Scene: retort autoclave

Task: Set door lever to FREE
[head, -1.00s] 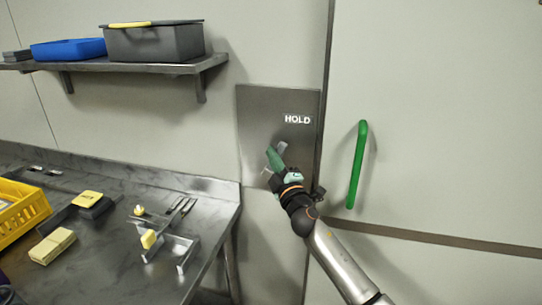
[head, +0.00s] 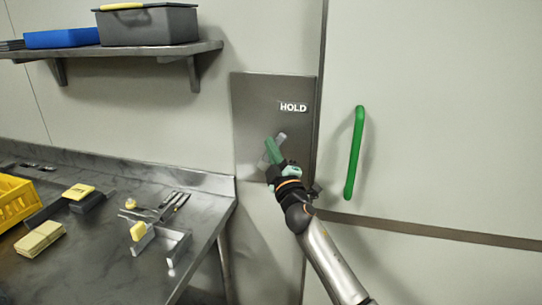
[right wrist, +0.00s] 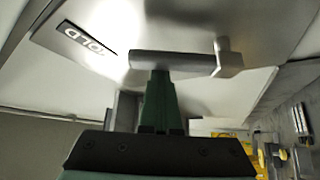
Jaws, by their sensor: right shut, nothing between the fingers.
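A grey metal panel (head: 248,95) on the wall carries a white HOLD label (head: 293,106) near its upper right. The door lever (head: 281,138) is a short grey bar on this panel below the label, slanting, partly hidden by my gripper. My right gripper (head: 272,150), with green fingers, is shut and empty at the lever. In the right wrist view the lever (right wrist: 175,63) lies crosswise just beyond the green fingertips (right wrist: 159,80); whether they touch cannot be told. The HOLD label (right wrist: 87,40) shows there too. No FREE label is visible. My left gripper is out of view.
A green door handle (head: 355,152) stands right of the panel on the pale door. A steel bench (head: 100,255) with a yellow crate (head: 18,204) and small fixtures is at left. A shelf (head: 130,52) with a grey bin (head: 150,25) and blue tray (head: 62,38) hangs above.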

